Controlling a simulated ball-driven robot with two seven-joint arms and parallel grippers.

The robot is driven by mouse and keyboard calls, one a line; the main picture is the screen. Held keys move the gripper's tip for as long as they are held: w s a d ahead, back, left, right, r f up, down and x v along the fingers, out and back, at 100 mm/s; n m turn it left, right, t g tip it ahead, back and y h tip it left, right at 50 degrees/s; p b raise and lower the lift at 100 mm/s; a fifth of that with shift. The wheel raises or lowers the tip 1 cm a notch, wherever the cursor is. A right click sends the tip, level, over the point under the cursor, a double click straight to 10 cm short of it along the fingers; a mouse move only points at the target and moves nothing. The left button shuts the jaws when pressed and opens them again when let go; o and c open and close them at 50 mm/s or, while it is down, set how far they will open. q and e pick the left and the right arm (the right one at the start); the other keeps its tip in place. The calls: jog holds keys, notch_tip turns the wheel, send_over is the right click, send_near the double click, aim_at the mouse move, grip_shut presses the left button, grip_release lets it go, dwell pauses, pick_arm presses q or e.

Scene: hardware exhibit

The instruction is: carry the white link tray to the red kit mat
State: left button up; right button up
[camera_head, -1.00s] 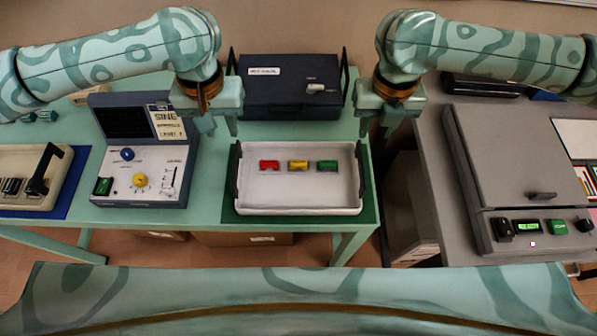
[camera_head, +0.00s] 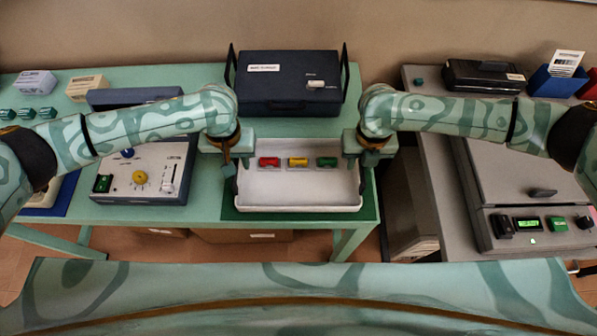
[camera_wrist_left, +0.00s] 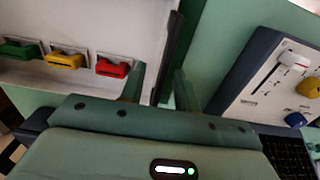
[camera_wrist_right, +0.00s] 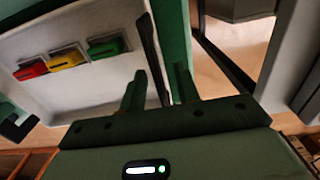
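The white link tray (camera_head: 297,204) sits on a green mat (camera_head: 228,213) on the green table. It holds a red link (camera_head: 268,162), a yellow link (camera_head: 298,162) and a green link (camera_head: 327,162). My left gripper (camera_head: 229,168) is at the tray's left side; in the left wrist view its open fingers (camera_wrist_left: 158,88) stand on either side of the black tray handle (camera_wrist_left: 172,50). My right gripper (camera_head: 370,157) is at the right side; in the right wrist view its open fingers (camera_wrist_right: 159,90) straddle the other black handle (camera_wrist_right: 149,50). No red kit mat is visible.
A dark blue case (camera_head: 288,82) with upright black handles stands just behind the tray. A control console (camera_head: 140,182) is close on the left. A gap separates the table from a grey bench with a grey lidded machine (camera_head: 510,180) on the right.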

pick_arm(q)
jog(key=shift+f, duration=0.6)
pick_arm(e)
jog(key=shift+f, duration=0.65)
pick_arm(q)
grip_shut()
pick_arm(e)
grip_shut()
pick_arm(q)
jog(key=shift+r, duration=0.15)
pick_arm(e)
jog(key=shift+r, duration=0.2)
